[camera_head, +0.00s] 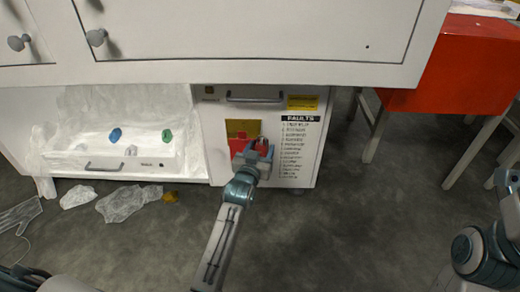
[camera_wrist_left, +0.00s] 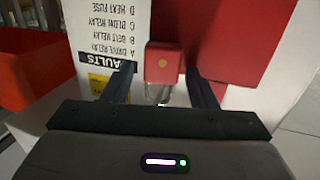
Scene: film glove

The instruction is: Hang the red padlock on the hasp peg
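The red padlock (camera_wrist_left: 162,62), with a round brass spot on its face, sits between the fingers of my left gripper (camera_wrist_left: 160,84) in the left wrist view. Its pale shackle (camera_wrist_left: 160,95) points toward the gripper's palm. The fingers are apart, with space between them and the padlock. In the head view my left gripper (camera_head: 258,154) is at the front of the white cabinet, beside a red panel (camera_head: 238,146), and mostly hides the padlock. I cannot make out the hasp peg. My right arm shows at the right edge of the head view; its fingers do not show.
The white cabinet (camera_head: 215,165) carries a FAULTS list (camera_head: 298,150) and a handle (camera_head: 256,97). A white drawer (camera_head: 75,165) to the left holds a blue piece (camera_head: 115,135) and a green piece (camera_head: 167,135). Crumpled plastic (camera_head: 128,203) lies on the floor.

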